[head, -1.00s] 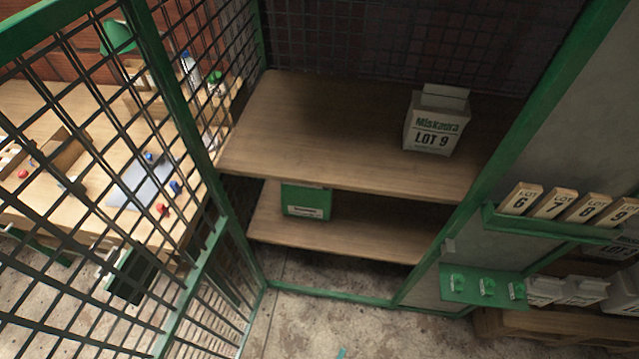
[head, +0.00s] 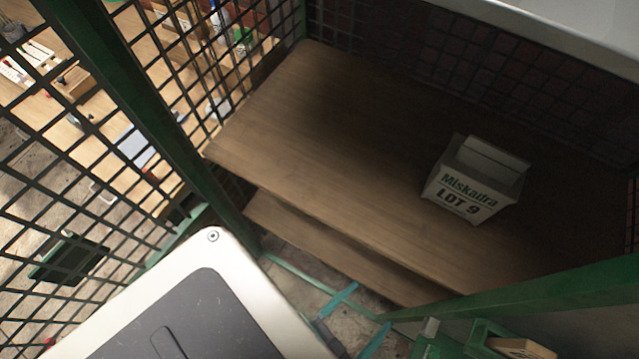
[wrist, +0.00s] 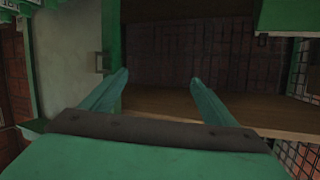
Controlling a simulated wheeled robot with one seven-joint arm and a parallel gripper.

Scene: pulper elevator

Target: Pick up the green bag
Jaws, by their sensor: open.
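The green bag cannot be made out in the head view now; my pale arm and the upper shelf (head: 330,150) cover much of the lower shelf (head: 320,250). In the wrist view a green shape (wrist: 288,14) with a pale edge shows at the top right; it may be the bag, but I cannot tell. My gripper (wrist: 158,78) is open in the wrist view, with its two green fingers apart. Nothing shows between them. Beyond them are a wooden shelf edge (wrist: 230,114) and a dark brick wall.
A white "Miskadra LOT 9" box (head: 474,180) stands on the upper shelf's right side. Green-framed mesh (head: 110,70) closes off the left, with a cluttered worktable (head: 165,50) behind it. A green frame bar (head: 540,285) crosses the lower right. The upper shelf's left part is bare.

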